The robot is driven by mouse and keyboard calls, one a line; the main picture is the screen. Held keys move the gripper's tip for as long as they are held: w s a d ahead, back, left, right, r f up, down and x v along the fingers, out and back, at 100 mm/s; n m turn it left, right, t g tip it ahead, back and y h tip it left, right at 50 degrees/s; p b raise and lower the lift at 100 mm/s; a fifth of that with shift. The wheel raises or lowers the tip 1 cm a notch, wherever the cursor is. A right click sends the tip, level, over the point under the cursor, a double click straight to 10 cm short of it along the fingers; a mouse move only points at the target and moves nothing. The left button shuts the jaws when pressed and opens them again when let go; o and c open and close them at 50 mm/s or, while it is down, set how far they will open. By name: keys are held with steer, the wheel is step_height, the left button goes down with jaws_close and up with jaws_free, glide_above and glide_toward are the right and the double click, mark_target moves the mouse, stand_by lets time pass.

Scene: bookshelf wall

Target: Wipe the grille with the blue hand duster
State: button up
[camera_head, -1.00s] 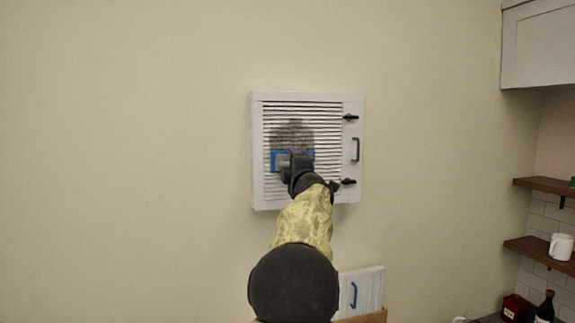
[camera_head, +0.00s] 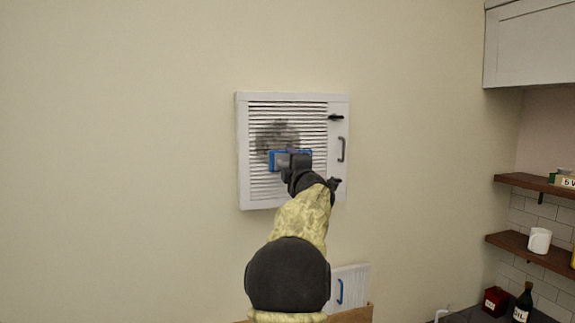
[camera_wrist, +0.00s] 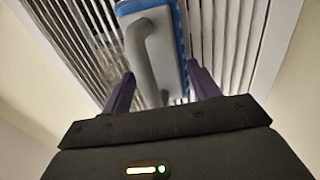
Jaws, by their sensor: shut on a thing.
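The white grille (camera_head: 258,188) is a slatted panel on the wall, with a dark grey smudge (camera_head: 275,134) on its slats. My gripper (camera_wrist: 160,92) is shut on the grey handle of the blue hand duster (camera_wrist: 128,8). In the head view the duster's blue edge (camera_head: 272,160) shows in front of the slats, just below and over the lower part of the smudge. In the wrist view the duster lies close to the slats; whether its face touches them I cannot tell. My arm hides the grille's lower right part.
A dark latch (camera_head: 335,117) and a grey handle (camera_head: 341,149) sit on the grille's right side. A white panel with a blue handle (camera_head: 340,291) stands below. Shelves (camera_head: 530,248) with a white mug (camera_head: 539,240) are at the right. The wall left of the grille is bare.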

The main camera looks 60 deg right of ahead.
mark_target(301, 151)
steer(key=shift+s+d, duration=0.1)
steer(key=shift+s+d+p, duration=0.9)
steer(key=shift+s+d, duration=0.25)
steer(key=shift+d, duration=0.3)
step_height(301, 151, up, 3)
steer(key=p, duration=0.3)
steer(key=shift+w+r, duration=0.1)
steer(key=shift+r, duration=0.05)
steer(key=shift+w+a, duration=0.1)
steer(key=shift+a, duration=0.05)
steer(key=shift+w+a+b, duration=0.55)
steer(key=shift+a+b, duration=0.05)
steer(key=shift+a, duration=0.15)
steer(key=shift+w+a+b, duration=0.55)
steer(key=shift+a, duration=0.15)
steer(key=shift+a, duration=0.1)
